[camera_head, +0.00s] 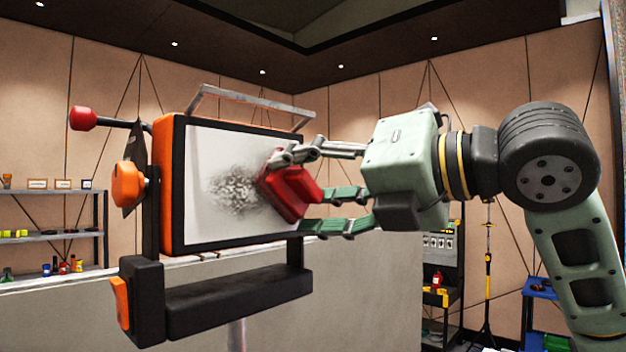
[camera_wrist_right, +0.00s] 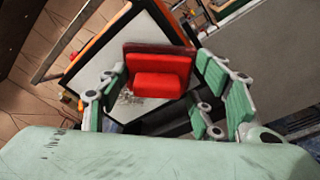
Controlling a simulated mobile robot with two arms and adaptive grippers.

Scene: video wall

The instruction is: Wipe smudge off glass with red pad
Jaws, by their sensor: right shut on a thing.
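The glass (camera_head: 210,160) is a pale panel in a black and orange frame, tilted slightly, in the head view. A dark grey speckled smudge (camera_head: 233,190) lies around its middle. My right gripper (camera_head: 305,188) comes in from the right and is shut on the red pad (camera_head: 290,192). The pad is at the right part of the glass, overlapping the smudge's right edge in the picture; I cannot tell for sure whether it touches. In the right wrist view the red pad (camera_wrist_right: 158,85) sits between the fingers, with part of the smudge (camera_wrist_right: 128,97) beside it. My left gripper is out of view.
The frame stands on a black bracket (camera_head: 235,298) with orange knobs (camera_head: 127,184). A red-tipped lever (camera_head: 83,118) sticks out left, and a metal handle (camera_head: 250,100) rises on top. A grey counter (camera_head: 70,315) is behind. Shelves (camera_head: 50,238) hold small items at the left.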

